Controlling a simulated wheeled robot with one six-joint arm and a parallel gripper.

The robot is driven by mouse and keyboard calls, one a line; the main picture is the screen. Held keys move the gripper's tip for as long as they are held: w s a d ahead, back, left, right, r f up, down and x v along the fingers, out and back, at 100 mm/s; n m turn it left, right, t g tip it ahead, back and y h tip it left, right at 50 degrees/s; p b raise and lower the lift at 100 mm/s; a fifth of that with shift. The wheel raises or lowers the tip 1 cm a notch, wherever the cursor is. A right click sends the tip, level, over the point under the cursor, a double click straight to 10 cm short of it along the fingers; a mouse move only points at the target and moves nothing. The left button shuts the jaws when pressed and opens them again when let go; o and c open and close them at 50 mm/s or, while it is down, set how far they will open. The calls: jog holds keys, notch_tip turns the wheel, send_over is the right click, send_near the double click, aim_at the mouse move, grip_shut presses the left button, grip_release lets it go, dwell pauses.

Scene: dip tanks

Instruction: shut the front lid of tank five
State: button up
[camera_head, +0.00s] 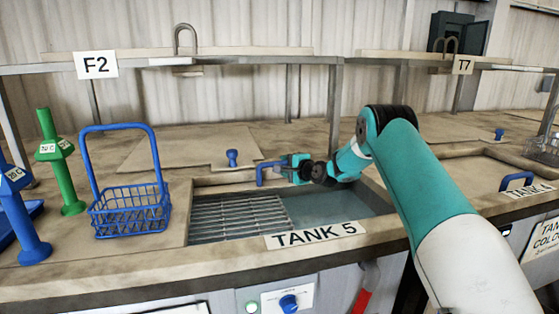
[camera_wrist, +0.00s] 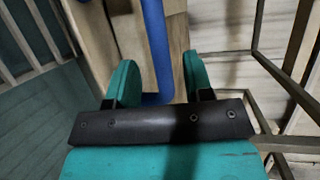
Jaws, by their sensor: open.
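Tank five (camera_head: 315,235), labelled TANK 5, is open at the front, showing a metal grating (camera_head: 235,217) at left and liquid at right. A blue handle (camera_head: 262,173) stands at the back edge of this opening, apparently on the slid-back front lid; most of that lid is hidden or hard to make out. My gripper (camera_head: 289,166) is open at the right end of the handle. In the wrist view, the blue handle (camera_wrist: 155,45) runs between the two teal fingers of my gripper (camera_wrist: 157,72), with gaps on both sides.
A blue wire basket (camera_head: 130,212) and green and blue posts (camera_head: 62,165) stand left of the tank. A blue knob (camera_head: 232,157) sits on the deck behind. Tank four's lid with a blue handle (camera_head: 517,180) is at right. A shelf runs above.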

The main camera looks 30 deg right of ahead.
jog(key=shift+p+x, duration=0.4)
jog(key=shift+x, duration=1.75)
grip_shut()
